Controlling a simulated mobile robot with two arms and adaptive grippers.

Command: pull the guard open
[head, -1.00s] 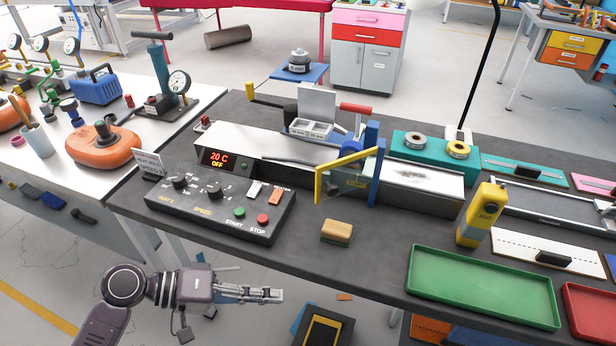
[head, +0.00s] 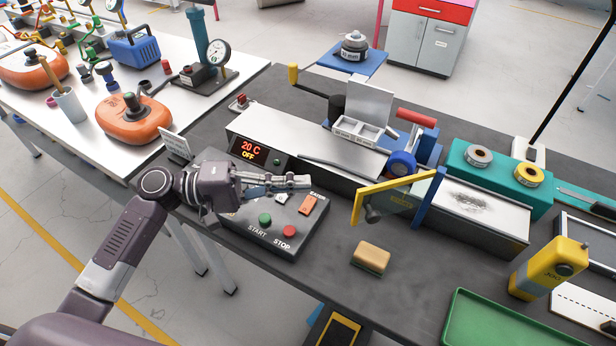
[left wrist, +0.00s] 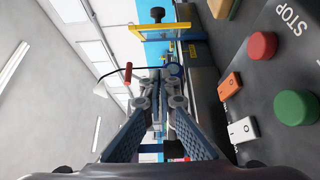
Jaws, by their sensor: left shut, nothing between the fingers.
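The guard (head: 396,184) is a clear pane in a yellow frame, joined to an upright blue plate at the front of the white machine. In the left wrist view its yellow frame (left wrist: 168,28) shows ahead, near the top. My left gripper (head: 304,181) is shut and empty, held level above the control panel, its fingertips pointing right towards the guard. A clear gap lies between fingertips and frame. In the left wrist view the closed fingertips (left wrist: 153,78) are below the frame. My right gripper is not in view.
A tan block (head: 371,257) sits before the guard. A yellow bottle-like tool (head: 545,268) and green tray (head: 490,325) are at the right. The bench front between panel and block is clear.

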